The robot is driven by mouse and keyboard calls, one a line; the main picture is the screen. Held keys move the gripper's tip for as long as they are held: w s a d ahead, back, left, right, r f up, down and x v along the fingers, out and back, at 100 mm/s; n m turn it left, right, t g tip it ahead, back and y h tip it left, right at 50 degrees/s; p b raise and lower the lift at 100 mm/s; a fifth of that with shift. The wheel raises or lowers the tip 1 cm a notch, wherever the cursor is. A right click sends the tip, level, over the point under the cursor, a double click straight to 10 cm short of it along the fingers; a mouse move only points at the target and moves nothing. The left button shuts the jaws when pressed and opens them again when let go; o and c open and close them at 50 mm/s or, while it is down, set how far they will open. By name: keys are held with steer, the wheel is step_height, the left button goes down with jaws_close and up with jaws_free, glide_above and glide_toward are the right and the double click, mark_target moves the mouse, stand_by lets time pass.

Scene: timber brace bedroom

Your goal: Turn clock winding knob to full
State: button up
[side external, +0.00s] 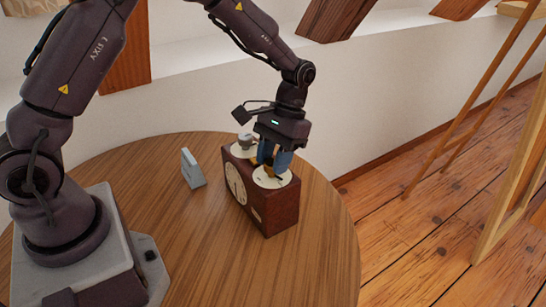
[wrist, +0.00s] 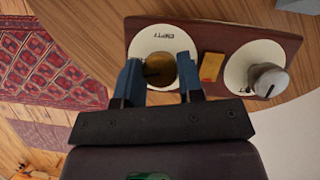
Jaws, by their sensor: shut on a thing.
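The clock (side external: 272,217) is a reddish-brown wooden box on the round table, with a cream clock face (side external: 236,183) on one side. Two cream dials are on its top. A brass winding knob (wrist: 161,76) sits on one dial (wrist: 143,42), which has lettering that seems to read "EMPTY". My gripper (side external: 272,160) points down over this dial, and its blue fingers are shut on the brass knob. The fingers hide parts of the knob and dial, so its setting is unclear. A grey knob (wrist: 268,79) stands on the other dial (wrist: 238,62), clear of my fingers.
A small orange-yellow plate (wrist: 211,67) lies between the dials. A small grey upright object (side external: 193,168) stands on the wooden table (side external: 180,245) left of the clock. The table's right edge (side external: 350,225) is near the clock. A wooden easel-like frame (side external: 505,170) stands farther right.

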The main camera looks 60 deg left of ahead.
steer(key=shift+m, duration=0.7)
steer(key=shift+y, duration=0.3)
steer(key=o, duration=0.9)
steer(key=shift+o, duration=0.2)
steer(key=v, duration=1.3)
steer(key=shift+w, duration=0.15)
